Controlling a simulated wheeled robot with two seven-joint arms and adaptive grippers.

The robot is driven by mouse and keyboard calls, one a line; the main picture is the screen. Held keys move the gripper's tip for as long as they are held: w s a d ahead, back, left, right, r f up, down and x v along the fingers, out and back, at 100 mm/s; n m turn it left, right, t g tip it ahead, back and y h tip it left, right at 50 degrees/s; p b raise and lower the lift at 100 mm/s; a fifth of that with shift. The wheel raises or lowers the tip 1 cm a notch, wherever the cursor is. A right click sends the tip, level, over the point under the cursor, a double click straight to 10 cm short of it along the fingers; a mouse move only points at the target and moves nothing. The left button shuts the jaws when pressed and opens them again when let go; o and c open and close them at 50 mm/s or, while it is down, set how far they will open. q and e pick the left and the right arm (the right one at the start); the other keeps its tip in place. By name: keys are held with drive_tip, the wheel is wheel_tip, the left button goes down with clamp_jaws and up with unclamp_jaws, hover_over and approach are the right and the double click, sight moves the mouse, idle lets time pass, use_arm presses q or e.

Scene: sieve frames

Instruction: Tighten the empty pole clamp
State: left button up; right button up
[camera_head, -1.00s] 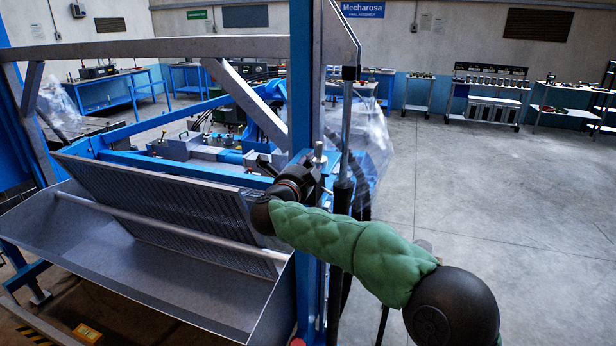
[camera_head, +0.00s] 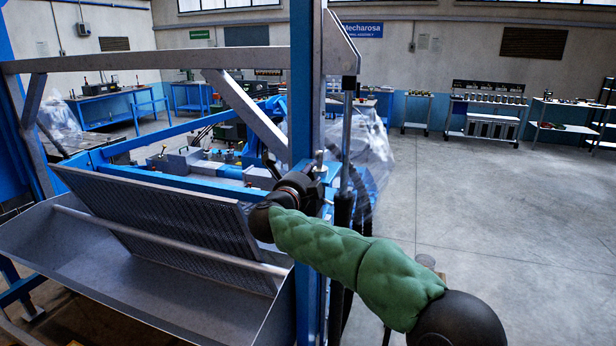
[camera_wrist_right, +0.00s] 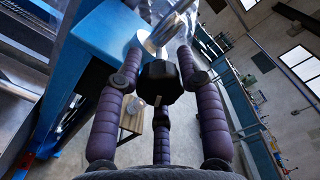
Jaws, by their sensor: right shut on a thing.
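My right gripper (camera_head: 320,190) reaches from the right to the blue upright post (camera_head: 304,110), beside the perforated sieve screen. In the right wrist view, my purple-padded fingers are closed around a black lobed knob (camera_wrist_right: 160,82). A shiny metal cylindrical part (camera_wrist_right: 165,32) lies just beyond the knob, near the blue beam (camera_wrist_right: 105,32). In the head view the knob is hidden behind the dark wrist and fingers. I cannot make out the clamp's jaws or whether they are tight. My left gripper is not in view.
The perforated screen (camera_head: 150,215) and sheet-metal trough (camera_head: 130,275) lie left of the post. A dark vertical strut (camera_head: 344,150) stands close to its right. Plastic-wrapped equipment (camera_head: 370,150) is behind. The concrete floor (camera_head: 490,210) at right is open.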

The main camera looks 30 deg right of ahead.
drive_tip(key=shift+s+d, duration=0.1)
drive_tip(key=o, duration=1.2)
drive_tip(key=shift+s+d, duration=0.1)
drive_tip(key=shift+c, duration=0.2)
drive_tip(key=shift+a, duration=0.2)
drive_tip(key=shift+s+a, duration=0.1)
drive_tip(key=shift+a, duration=0.1)
drive_tip(key=v, duration=1.1)
drive_tip(key=shift+s+a, duration=0.1)
